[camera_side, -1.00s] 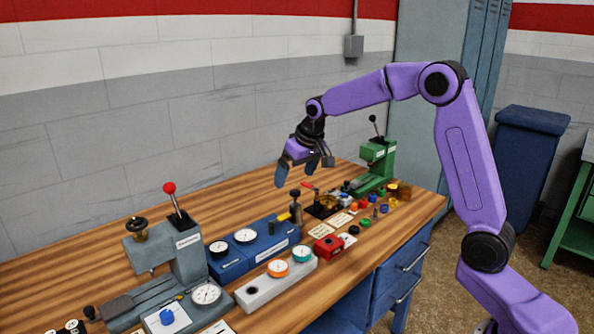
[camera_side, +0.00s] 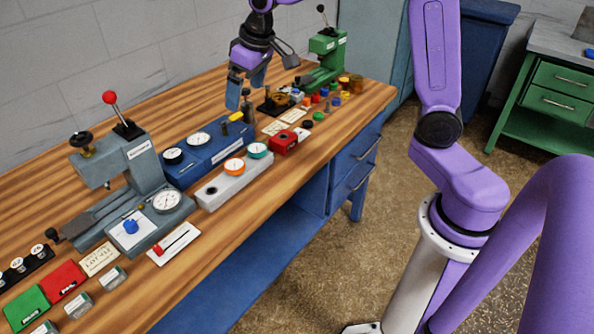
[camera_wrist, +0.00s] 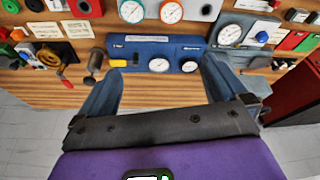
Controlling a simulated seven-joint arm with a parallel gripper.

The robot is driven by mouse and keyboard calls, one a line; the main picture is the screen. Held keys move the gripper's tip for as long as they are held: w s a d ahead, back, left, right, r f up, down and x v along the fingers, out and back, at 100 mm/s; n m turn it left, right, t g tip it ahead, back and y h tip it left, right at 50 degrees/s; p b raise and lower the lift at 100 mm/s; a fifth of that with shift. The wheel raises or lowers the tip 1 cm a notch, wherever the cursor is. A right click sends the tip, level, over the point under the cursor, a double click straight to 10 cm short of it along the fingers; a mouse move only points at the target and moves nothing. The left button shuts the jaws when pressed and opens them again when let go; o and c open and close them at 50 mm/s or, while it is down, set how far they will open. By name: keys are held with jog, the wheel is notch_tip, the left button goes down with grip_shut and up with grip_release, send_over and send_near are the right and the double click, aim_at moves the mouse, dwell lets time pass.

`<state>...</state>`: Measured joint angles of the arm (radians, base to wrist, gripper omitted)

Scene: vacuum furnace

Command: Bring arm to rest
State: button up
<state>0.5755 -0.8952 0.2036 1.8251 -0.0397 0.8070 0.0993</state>
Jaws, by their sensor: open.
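My gripper (camera_side: 245,88) hangs over the far half of the wooden workbench (camera_side: 75,232), pointing down, with its two fingers apart. It holds nothing. In the side view it appears just above and behind the blue gauge block (camera_side: 208,150). In the wrist view the gripper (camera_wrist: 162,76) has its grey fingers spread, with the blue gauge block (camera_wrist: 155,48) beyond and between them. The fingers look clear of the bench and its objects. The top of my arm is cut off by the side view's upper edge.
A grey lever press (camera_side: 135,165) stands at left and a green lever press (camera_side: 325,62) at the back. A grey gauge block (camera_side: 235,182), red box (camera_side: 284,143) and small coloured parts crowd the bench. A green cabinet (camera_side: 552,95) stands right. Open floor (camera_side: 385,225) lies before the bench.

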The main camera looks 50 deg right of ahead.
jog(key=s+a+f+n+g, duration=0.1)
jog(key=s+a+n, duration=0.15)
jog(key=s, duration=0.65)
jog(key=s+a+f+n+g, duration=0.1)
jog(key=s+a+n, duration=0.15)
jog(key=s, duration=0.55)
jog(key=s+d+f+n, duration=0.1)
jog(key=s+d+n, duration=0.1)
jog(key=s, duration=0.6)
jog(key=s+d+f+n+g, duration=0.1)
jog(key=s+d+n, duration=0.1)
jog(key=s, duration=0.5)
jog(key=shift+s+d+f+n, duration=0.2)
jog(key=shift+s+f+n, duration=0.05)
jog(key=shift+s+n, duration=0.15)
